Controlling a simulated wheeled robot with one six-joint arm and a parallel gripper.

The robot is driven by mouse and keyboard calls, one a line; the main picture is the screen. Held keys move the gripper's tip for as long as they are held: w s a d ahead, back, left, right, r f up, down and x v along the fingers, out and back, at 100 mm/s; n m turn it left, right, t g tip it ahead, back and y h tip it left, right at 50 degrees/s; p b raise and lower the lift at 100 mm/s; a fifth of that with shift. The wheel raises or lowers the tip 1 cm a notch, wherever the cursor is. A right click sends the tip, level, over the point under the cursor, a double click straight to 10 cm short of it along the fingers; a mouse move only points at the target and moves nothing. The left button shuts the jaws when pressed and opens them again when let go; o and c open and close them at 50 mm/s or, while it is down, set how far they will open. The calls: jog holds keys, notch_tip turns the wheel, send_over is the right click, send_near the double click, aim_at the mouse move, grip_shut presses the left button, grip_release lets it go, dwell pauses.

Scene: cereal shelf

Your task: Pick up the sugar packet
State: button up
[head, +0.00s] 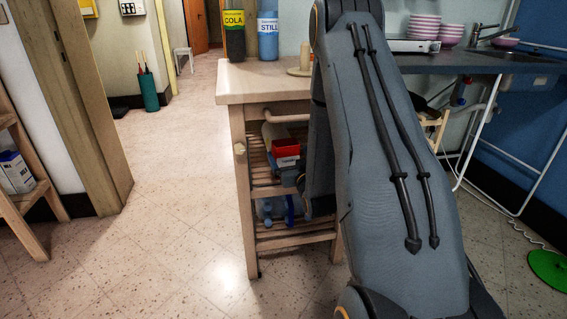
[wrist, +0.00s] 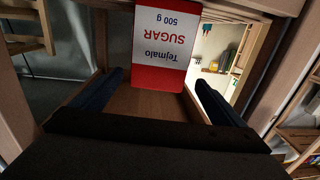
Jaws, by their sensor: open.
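The sugar packet (wrist: 165,35) is white with a red band and shows upside down in the wrist view, its lettering reading SUGAR. In the head view a red and white packet (head: 286,150), which looks like the same one, is inside the wooden trolley (head: 263,96). My gripper (wrist: 159,80) is open, with one dark finger on each side. The packet is between and just beyond the fingertips, with visible space on both sides. No grip on it shows. In the head view my arm hides most of the gripper.
On the trolley top stand a cola bottle (head: 234,36) and a blue STILL bottle (head: 268,37). Blue items (head: 290,210) lie on the lower slatted shelf. The trolley's slats and posts closely surround the gripper. Open tiled floor (head: 175,190) lies to the left.

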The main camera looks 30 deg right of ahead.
jog(key=w, duration=0.2)
jog(key=w+d+b, duration=0.1)
jog(key=w, duration=0.3)
jog(key=shift+d+r, duration=0.2)
jog(key=shift+d, duration=0.1)
jog(key=shift+s, duration=0.1)
jog(key=c, duration=1.9)
jog(key=shift+o, duration=0.2)
jog(key=shift+r, duration=0.2)
notch_tip(320, 180, up, 10)
jog(key=p, duration=0.2)
jog(key=shift+f, duration=0.15)
